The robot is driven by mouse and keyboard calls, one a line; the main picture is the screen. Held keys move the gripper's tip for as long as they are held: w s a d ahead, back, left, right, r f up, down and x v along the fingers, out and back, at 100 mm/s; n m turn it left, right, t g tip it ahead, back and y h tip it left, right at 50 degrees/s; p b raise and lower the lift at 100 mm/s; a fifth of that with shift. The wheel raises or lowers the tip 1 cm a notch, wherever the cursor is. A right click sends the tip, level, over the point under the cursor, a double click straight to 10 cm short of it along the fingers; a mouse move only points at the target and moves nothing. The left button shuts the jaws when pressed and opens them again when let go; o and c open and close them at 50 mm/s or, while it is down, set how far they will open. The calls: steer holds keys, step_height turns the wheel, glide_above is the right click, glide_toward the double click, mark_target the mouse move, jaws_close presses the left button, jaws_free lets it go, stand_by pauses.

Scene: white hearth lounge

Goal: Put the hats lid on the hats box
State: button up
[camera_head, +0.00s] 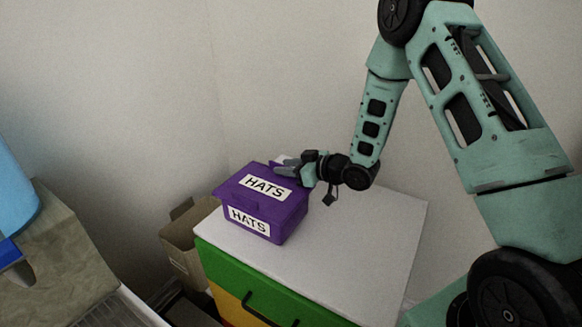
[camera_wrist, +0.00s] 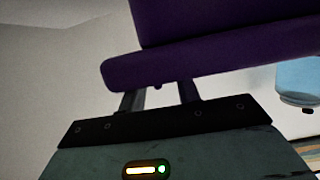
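The purple hats box (camera_head: 290,220) stands on the white top of a cabinet, with a white HATS label on its front. The purple hats lid (camera_head: 236,186), also labelled HATS, lies over the box opening and looks roughly level. Whether it is fully seated I cannot tell. My gripper (camera_head: 285,167) is at the lid's back right edge, coming from the right. In the wrist view, its two fingers (camera_wrist: 159,95) stand apart with a gap between them. Their tips are hidden by a purple edge (camera_wrist: 210,56), seemingly the lid's; contact is unclear.
The white cabinet top (camera_head: 345,250) is clear to the right and front of the box. The cabinet has a green drawer (camera_head: 235,274) with a dark handle. A brown cardboard box (camera_head: 180,240) stands left of it. White walls are close behind.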

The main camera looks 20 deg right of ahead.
steer(key=b+v, duration=0.2)
steer(key=v, duration=1.5)
steer(key=shift+b, duration=0.4)
steer(key=s+a+g+h, duration=0.1)
steer(key=a+g+h, duration=0.4)
steer(key=a, duration=0.8)
steer(key=s+a+r+g+h, duration=0.1)
steer(key=s+a+g, duration=0.2)
steer(key=s, duration=0.8)
steer(key=s+a+r+g+h, duration=0.1)
steer(key=s+a+r+g, duration=0.1)
steer(key=s+a+g, duration=0.2)
steer(key=s+a, duration=0.3)
steer(key=s, duration=0.5)
steer(key=shift+n+h, duration=0.3)
steer(key=shift+n, duration=0.1)
steer(key=shift+a+r, duration=0.1)
